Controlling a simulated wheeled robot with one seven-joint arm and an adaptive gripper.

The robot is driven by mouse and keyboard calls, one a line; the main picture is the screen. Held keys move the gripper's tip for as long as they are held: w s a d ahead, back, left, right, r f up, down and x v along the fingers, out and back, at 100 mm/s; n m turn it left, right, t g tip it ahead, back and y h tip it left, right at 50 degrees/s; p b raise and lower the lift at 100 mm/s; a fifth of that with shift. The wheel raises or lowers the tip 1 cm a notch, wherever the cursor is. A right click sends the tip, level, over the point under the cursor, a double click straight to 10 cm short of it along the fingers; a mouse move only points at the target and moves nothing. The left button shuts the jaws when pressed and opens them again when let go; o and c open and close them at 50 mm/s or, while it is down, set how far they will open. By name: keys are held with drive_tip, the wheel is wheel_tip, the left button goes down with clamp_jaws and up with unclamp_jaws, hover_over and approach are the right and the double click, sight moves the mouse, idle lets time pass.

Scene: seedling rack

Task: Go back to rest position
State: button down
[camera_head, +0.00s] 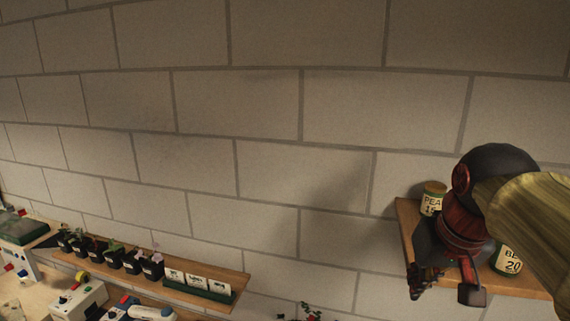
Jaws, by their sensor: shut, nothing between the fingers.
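My arm reaches in from the right edge, dark and red with a tan sleeve-like cover. My gripper (445,288) hangs at its end, pointing down, in front of the left part of a wooden wall shelf (408,226) at the right. It is shut and holds nothing. A jar labelled PEA (432,199) stands on that shelf just behind and above my gripper. A second jar, with a label reading BE and 20 (508,261), stands to the right, partly hidden by my arm.
A long wooden shelf (215,275) at lower left bears several black seedling pots (112,256) and a green holder with white cards (205,288). The wall's middle is clear.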

drive_tip(key=s+a+f+n, duration=0.1)
drive_tip(key=s+a+f, duration=0.1)
drive_tip(key=s+f, duration=0.5)
drive_tip(key=s+a+f, duration=0.3)
drive_tip(key=s+f, duration=0.2)
drive_tip(key=f, duration=0.4)
wheel_tip(320, 180, down, 31)
drive_tip(key=b, duration=3.1)
drive_tip(key=shift+r+t+y, duration=0.2)
drive_tip(key=shift+t+y, duration=0.1)
drive_tip(key=shift+t, duration=0.1)
drive_tip(key=shift+w+d, duration=0.1)
